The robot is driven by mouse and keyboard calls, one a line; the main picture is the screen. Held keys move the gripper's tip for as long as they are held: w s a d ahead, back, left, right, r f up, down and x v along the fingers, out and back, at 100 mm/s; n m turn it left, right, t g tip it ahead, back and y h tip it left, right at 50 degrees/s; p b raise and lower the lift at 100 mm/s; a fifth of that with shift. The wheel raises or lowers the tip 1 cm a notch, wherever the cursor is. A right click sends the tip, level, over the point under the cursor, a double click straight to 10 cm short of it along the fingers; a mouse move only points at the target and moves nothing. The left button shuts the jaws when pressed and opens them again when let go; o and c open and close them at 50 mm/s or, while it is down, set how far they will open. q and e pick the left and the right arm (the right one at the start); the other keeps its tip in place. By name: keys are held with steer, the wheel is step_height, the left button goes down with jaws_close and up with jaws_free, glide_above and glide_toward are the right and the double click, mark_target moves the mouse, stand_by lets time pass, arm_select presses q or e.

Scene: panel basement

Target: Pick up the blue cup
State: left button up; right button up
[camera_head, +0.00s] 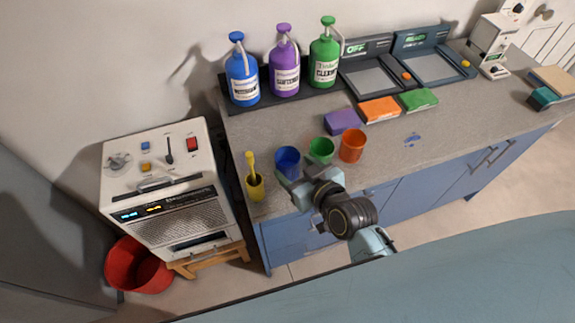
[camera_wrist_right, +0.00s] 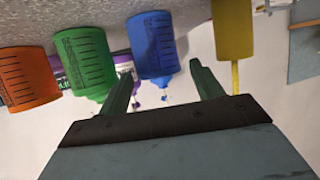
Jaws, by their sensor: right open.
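The blue cup (camera_head: 287,158) stands upright on the grey counter near its front edge, between the yellow cup (camera_head: 255,188) and the green cup (camera_head: 320,149). My right gripper (camera_head: 298,176) is open and empty at the near side of the blue cup, partly covering its lower part in the head view. In the right wrist view, the blue cup (camera_wrist_right: 152,45) appears ahead of the open jaws (camera_wrist_right: 162,70), lined up between the fingers but closer to the left one. I cannot tell whether a finger touches it. My left gripper is not in view.
An orange cup (camera_head: 352,145) stands right of the green cup. The yellow cup holds a yellow brush-like tool (camera_head: 251,165). Purple (camera_head: 343,120), orange and green blocks lie behind the cups, with several bottles further back. A white machine (camera_head: 165,190) stands left of the counter.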

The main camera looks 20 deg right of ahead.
mark_target(282, 155)
steer(key=shift+d+f+b+x, duration=0.1)
steer(key=shift+b+x, duration=0.05)
steer(key=shift+x, duration=1.65)
steer(key=shift+d+f+b+x, duration=0.1)
steer(key=shift+f+b+x, duration=0.05)
steer(key=shift+x, duration=1.6)
steer(key=shift+s, duration=0.1)
steer(key=c, duration=0.8)
steer(key=shift+r, duration=0.2)
steer(key=shift+r+p, duration=0.9)
steer(key=shift+r, duration=3.85)
steer(key=s+d+r+m+h+b, duration=0.1)
steer(key=d+b, duration=0.1)
steer(key=s+d+r+m+h+b, duration=0.1)
steer(key=s+d+r+b, duration=0.1)
steer(key=d, duration=0.1)
steer(key=s+d+r+m+h+b, duration=0.1)
steer(key=d+b, duration=0.1)
steer(key=shift+s+d+r+h, duration=0.15)
steer(key=shift+s+r+h, duration=0.15)
steer(key=shift+s+r, duration=0.1)
